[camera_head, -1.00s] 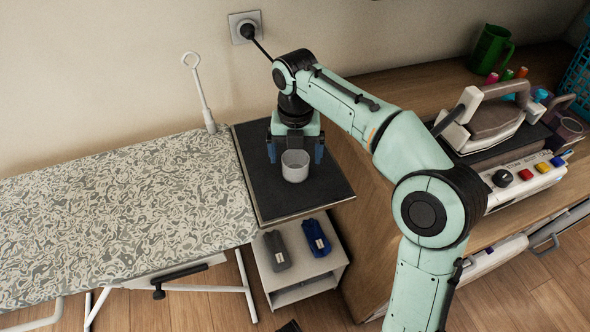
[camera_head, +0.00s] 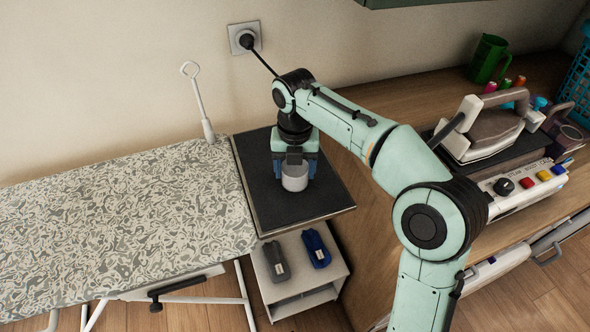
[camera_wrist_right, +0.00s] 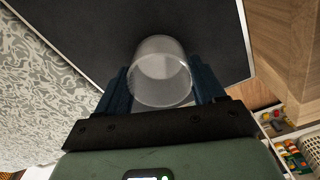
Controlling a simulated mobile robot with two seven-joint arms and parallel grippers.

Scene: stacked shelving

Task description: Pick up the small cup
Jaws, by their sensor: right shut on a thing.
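The small cup (camera_head: 294,177) is pale grey, round and upright, with its open mouth facing up. It is over the dark top of the small stand beside the ironing board. My right gripper (camera_head: 294,168) is shut on the cup, with one finger on each side. In the right wrist view the cup (camera_wrist_right: 161,72) sits between the two dark blue fingers of my gripper (camera_wrist_right: 162,88). I cannot tell whether the cup's base touches the dark surface. My left gripper is in neither view.
The dark-topped stand (camera_head: 258,185) is otherwise clear. The patterned ironing board (camera_head: 120,215) is at left. At right, a wooden counter holds an iron (camera_head: 487,130) and a green mug (camera_head: 489,58). Grey (camera_head: 276,261) and blue (camera_head: 316,248) items lie on the lower shelf.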

